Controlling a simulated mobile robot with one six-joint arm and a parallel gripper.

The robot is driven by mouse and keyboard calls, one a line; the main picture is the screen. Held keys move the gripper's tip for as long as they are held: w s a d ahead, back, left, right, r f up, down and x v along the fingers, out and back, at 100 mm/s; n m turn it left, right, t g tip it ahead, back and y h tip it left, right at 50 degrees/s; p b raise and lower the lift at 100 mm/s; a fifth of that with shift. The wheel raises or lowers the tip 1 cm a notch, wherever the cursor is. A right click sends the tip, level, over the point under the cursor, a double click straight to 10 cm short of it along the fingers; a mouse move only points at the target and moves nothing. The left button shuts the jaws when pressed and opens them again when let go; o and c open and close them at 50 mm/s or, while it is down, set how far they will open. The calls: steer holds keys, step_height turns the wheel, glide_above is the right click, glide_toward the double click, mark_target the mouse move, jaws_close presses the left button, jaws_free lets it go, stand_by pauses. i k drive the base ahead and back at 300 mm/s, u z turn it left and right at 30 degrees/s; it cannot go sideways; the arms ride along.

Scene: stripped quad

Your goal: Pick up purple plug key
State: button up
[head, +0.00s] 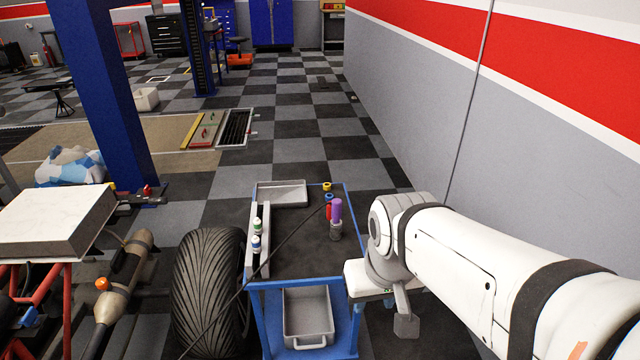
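The purple plug key (336,208) stands upright on the dark top of a blue cart, towards its right side. Its upper part is a purple cylinder and a grey ribbed part shows below it. Red, blue (329,197) and yellow (327,187) pieces stand in a row just behind it. My white arm comes in from the right. My gripper (405,325) seems to be the grey end part hanging beside the cart's right edge, apart from the key. Its fingers do not show clearly.
The blue cart (290,283) holds a grey tray (282,194) at the back and a narrow rail with small bottles (256,243) on the left. A thin dark cable crosses the cart top near the key. A tyre (210,290) stands left. A grey wall (420,110) runs along the right.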

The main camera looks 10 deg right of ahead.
mark_target(336, 222)
steer(key=z, duration=0.05)
steer(key=i, duration=1.05)
steer(key=z, duration=0.05)
